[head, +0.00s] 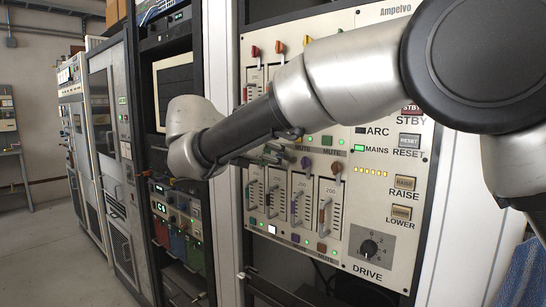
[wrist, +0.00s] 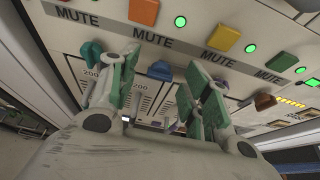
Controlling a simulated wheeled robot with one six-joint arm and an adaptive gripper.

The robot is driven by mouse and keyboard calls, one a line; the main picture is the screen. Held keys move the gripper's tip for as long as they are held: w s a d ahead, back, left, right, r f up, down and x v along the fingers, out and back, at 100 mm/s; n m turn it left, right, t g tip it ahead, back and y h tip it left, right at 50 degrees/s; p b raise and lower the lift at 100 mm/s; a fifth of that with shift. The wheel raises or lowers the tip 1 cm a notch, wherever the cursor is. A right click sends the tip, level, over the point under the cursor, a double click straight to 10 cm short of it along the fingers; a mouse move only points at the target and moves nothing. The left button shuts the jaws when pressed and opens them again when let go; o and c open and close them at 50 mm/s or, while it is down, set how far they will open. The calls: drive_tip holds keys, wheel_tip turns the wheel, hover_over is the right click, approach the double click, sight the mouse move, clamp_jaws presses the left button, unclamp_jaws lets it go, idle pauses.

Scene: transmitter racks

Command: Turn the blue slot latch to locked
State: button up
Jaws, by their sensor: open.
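The blue slot latch (wrist: 160,70) is a small blue knob at the top of a white slot panel, below a MUTE strip, in the wrist view. It appears between the two spread fingers of my gripper (wrist: 158,88), with a visible space on both sides. My gripper is open and holds nothing. In the head view my gripper (head: 272,156) is in front of the lower slot row and hides the blue latch. I cannot tell how far the fingertips stand from the panel, nor whether the latch is locked.
A teal latch (wrist: 91,54) is close to my left finger. A purple latch (wrist: 220,86) is beside the right finger, and a brown latch (wrist: 264,102) is further right. Coloured buttons are above the MUTE strip. A drive dial (head: 369,248) is lower right on the rack panel.

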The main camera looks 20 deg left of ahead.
drive_tip(key=shift+w, duration=0.1)
drive_tip(key=c, duration=1)
drive_tip(key=shift+c, duration=0.2)
drive_tip(key=shift+d+m, duration=0.1)
drive_tip(key=shift+m, duration=0.2)
drive_tip(key=shift+s+d+f+m+t+y, duration=0.15)
drive_tip(key=shift+m+t+y, duration=0.75)
drive_tip(key=shift+m, duration=1.25)
drive_tip(key=shift+d+f+m+t+y, duration=0.1)
drive_tip(key=shift+f+m+t+y, duration=0.15)
drive_tip(key=shift+m+t+y, duration=1.25)
drive_tip(key=shift+s+d+f+m+t+y, duration=0.1)
drive_tip(key=shift+d+f+m+t, duration=0.15)
drive_tip(key=shift+m, duration=2.5)
drive_tip(key=shift+a, duration=0.1)
